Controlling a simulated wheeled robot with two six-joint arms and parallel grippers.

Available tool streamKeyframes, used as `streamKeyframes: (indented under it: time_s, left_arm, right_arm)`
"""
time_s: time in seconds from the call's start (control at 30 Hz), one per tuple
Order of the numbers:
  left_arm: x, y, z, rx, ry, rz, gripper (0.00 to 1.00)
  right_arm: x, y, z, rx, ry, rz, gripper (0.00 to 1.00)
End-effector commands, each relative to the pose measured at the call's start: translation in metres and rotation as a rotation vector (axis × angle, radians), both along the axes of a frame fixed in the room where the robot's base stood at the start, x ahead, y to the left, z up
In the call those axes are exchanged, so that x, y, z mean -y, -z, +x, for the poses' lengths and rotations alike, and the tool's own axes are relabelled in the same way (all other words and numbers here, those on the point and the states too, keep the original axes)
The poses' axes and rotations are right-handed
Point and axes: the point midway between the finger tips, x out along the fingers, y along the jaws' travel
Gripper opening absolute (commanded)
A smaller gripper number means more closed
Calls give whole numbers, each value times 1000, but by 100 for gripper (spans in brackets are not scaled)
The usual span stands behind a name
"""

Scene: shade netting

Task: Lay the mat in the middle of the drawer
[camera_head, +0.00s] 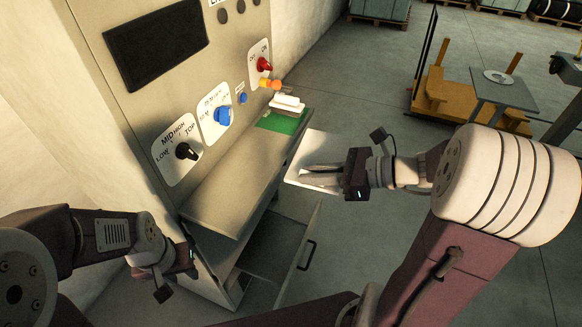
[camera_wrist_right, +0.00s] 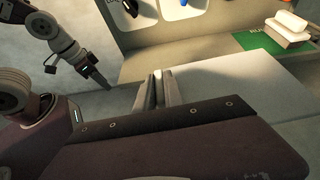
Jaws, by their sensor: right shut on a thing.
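The mat (camera_head: 319,146) is a thin, pale, flat sheet. My right gripper (camera_head: 308,172) is shut on its near edge and holds it out in the air, beside the shelf and above the level of the drawer. In the right wrist view the mat (camera_wrist_right: 245,95) spreads out to the right of the finger tips (camera_wrist_right: 158,76). The drawer (camera_head: 262,250) is pulled out under the shelf, with a dark handle (camera_head: 307,254) on its front.
A cabinet panel with knobs (camera_head: 187,151) and a dark screen stands at the left. Its shelf (camera_head: 220,185) juts out above the drawer and bears a green pad (camera_head: 282,122) with a white block (camera_head: 287,102). The floor at the right is open; a wooden cart (camera_head: 450,92) stands farther back.

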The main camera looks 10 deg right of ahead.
Motion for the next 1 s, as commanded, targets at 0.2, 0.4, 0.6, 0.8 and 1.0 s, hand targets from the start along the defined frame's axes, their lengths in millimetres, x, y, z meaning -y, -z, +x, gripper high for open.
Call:
streamKeyframes:
  time_s: [0.2,0.4,0.6,0.8,1.0]
  left_arm:
    - [0,0,0,0,0,0,36]
    - [0,0,0,0,0,0,36]
    - [0,0,0,0,0,0,36]
    - [0,0,0,0,0,0,36]
    - [0,0,0,0,0,0,36]
  right_arm:
    - [4,0,-3,1,0,0,0]
    - [5,7,-2,-3,6,3,0]
    - [17,86,4,-18,74,13,0]
    - [22,171,4,-14,128,10,0]
    - [29,218,6,1,109,-1,0]
